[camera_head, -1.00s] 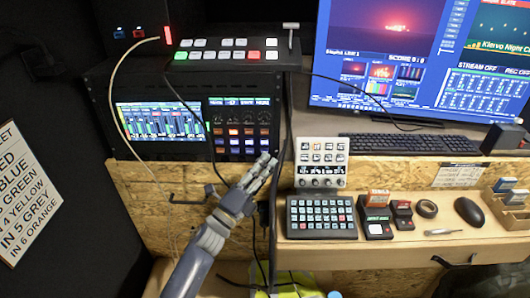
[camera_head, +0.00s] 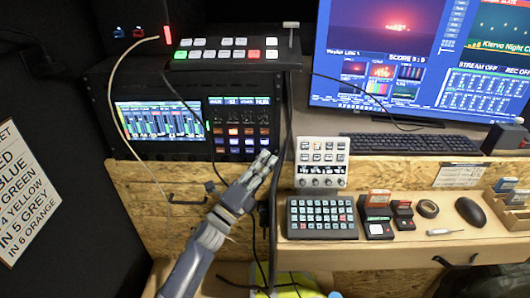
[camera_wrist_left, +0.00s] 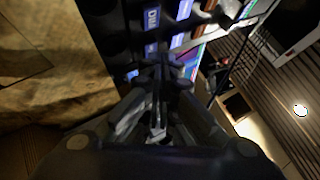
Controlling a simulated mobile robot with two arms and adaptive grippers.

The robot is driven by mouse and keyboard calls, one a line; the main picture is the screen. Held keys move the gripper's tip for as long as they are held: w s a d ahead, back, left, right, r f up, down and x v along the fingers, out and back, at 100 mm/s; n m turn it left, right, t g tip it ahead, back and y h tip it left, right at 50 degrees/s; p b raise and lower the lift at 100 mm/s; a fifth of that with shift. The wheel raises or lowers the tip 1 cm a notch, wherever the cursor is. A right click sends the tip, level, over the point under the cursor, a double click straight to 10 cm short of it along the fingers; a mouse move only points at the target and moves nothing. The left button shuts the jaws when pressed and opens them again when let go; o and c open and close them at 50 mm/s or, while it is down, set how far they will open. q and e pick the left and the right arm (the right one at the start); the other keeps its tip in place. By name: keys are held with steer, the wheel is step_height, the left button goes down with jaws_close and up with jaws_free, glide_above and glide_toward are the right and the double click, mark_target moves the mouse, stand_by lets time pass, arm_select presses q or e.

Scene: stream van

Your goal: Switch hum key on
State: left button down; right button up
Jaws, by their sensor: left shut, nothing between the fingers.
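The rack unit's panel (camera_head: 241,130) in the head view has rows of small lit keys, orange, white and blue, below round dials. I cannot read which one is the hum key. My left gripper (camera_head: 266,160) is shut and empty, just right of and below the panel's lower right corner. It hides little of the keys. In the left wrist view the shut left gripper (camera_wrist_left: 158,75) points at the panel with several lit keys, among them a blue-lit labelled key (camera_wrist_left: 151,20). I cannot tell whether it touches the panel. My right gripper is not in view.
A switcher (camera_head: 225,52) with lit buttons sits on top of the rack. Dark cables hang beside my left gripper. A white keypad (camera_head: 321,162) and a black button pad (camera_head: 321,217) stand to the right, near the monitor (camera_head: 420,60) and keyboard (camera_head: 410,143).

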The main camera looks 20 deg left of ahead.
arm_select(q)
steer(key=shift+w, duration=0.2)
steer(key=shift+s, duration=0.15)
steer(key=shift+s+d, duration=0.15)
steer(key=shift+s, duration=0.4)
steer(key=s+d+p, duration=0.1)
steer(key=s, duration=0.4)
steer(key=shift+s+d+p, duration=0.3)
steer(key=shift+s, duration=0.1)
